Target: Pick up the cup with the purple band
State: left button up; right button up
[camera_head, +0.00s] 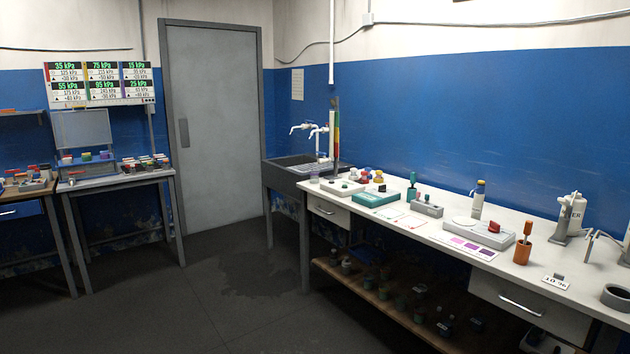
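A small pale cup with a purplish band (314,177) stands at the far left end of the white bench (440,238), close to the sink. It is small in the picture, so its details are hard to tell. Nothing is holding it. Neither of my grippers shows in the head view.
A dark sink (290,180) with white taps adjoins the bench's far end. A white tray (342,187), a teal box (375,198), a grey scale-like device (478,238) and an orange-brown pot (522,251) stand on the bench. Open floor (240,300) lies in front.

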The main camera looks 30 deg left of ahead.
aim_at(314, 175)
jog(key=i+j, duration=0.3)
jog(key=i, duration=0.25)
jog(key=i+j, duration=0.35)
jog(key=i, duration=0.15)
jog(key=i+j, duration=0.3)
jog(key=i, duration=0.25)
jog(key=i+j, duration=0.3)
jog(key=i, duration=0.2)
jog(key=j+u, duration=0.05)
